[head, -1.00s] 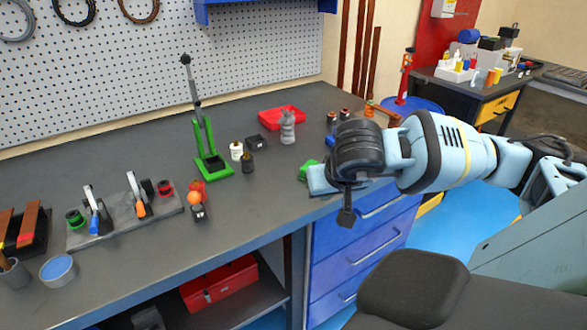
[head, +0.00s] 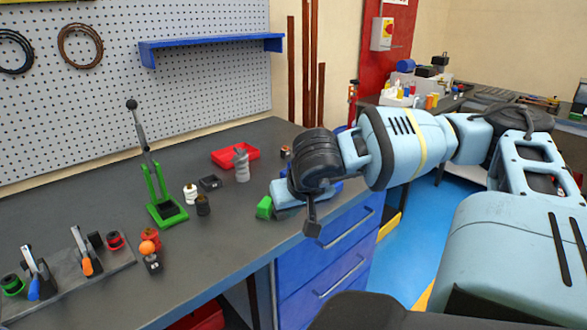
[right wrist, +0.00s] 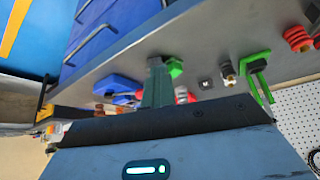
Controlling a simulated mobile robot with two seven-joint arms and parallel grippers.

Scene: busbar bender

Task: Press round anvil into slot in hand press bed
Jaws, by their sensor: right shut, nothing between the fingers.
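The hand press (head: 160,192) stands on the bench in the head view, green with a raised black lever. Its green bed (head: 170,216) looks empty. It also shows in the right wrist view (right wrist: 258,82). Small black (head: 203,205) and white (head: 190,194) round pieces stand right of it; I cannot tell which piece is the round anvil. My right gripper (right wrist: 157,66) is shut and empty near the bench's front edge, beside a green block (head: 264,207). The block also shows in the wrist view (right wrist: 175,68); contact is unclear. My left gripper is out of view.
A black block (head: 210,182), a grey cylinder (head: 242,167) and a red tray (head: 225,157) stand behind the green block. Toggle clamps (head: 84,255) and an orange-topped piece (head: 149,245) are at front left.

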